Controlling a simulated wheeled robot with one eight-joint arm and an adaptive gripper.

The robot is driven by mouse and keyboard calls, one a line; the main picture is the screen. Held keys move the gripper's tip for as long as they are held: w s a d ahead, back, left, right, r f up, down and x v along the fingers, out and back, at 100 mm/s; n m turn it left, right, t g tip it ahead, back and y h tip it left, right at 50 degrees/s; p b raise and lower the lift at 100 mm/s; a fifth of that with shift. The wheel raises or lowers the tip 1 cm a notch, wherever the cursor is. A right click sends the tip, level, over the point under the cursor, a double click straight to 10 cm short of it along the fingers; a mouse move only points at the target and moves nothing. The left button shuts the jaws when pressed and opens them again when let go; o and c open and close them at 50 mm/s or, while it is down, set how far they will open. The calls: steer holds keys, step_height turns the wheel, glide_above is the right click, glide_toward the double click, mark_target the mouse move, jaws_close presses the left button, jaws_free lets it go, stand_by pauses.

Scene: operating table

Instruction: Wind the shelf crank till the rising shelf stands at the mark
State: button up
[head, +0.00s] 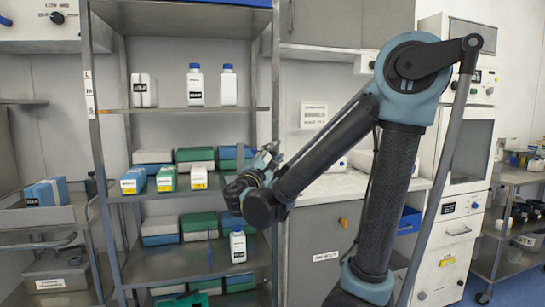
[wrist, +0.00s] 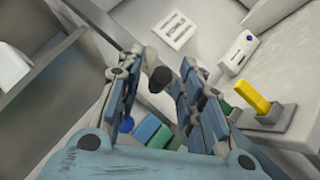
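A metal shelf rack (head: 104,160) stands left of my arm in the head view. Its upper shelf (head: 185,110) has an orange tip at the left end and carries white bottles. Small letter labels (head: 89,92) are on the left post, slightly above that shelf's level. My gripper (head: 268,158) is by the rack's right post. In the wrist view my gripper (wrist: 160,68) is open. A grey rod with a dark round end (wrist: 158,78), possibly the crank handle, shows between the fingers, with a gap at the right finger. Whether the left finger touches it I cannot tell. The rest of the crank is hidden.
Boxes (head: 197,176) and a white bottle (head: 238,245) fill the lower shelves. A counter (head: 330,187) is behind my arm. In the wrist view, a yellow item (wrist: 252,97) in a grey holder and a white box (wrist: 237,53) are at the right.

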stand_by(0.3)
jaws_close()
steer(key=shift+r+m+g, duration=0.15)
steer(key=shift+m+g, duration=0.15)
stand_by(0.5)
steer(key=shift+s+a+r+m+g+y, duration=0.1)
steer(key=shift+r+m+g+y, duration=0.8)
steer(key=shift+m+g, duration=0.6)
steer(key=shift+w+a+r+m+g+y, duration=0.15)
steer(key=shift+r+m+g+y, duration=0.95)
steer(key=shift+m, duration=0.75)
steer(key=shift+s+a+r+m+g+y, duration=0.15)
steer(key=shift+r+m+g+y, duration=0.55)
steer(key=shift+m+g, duration=0.9)
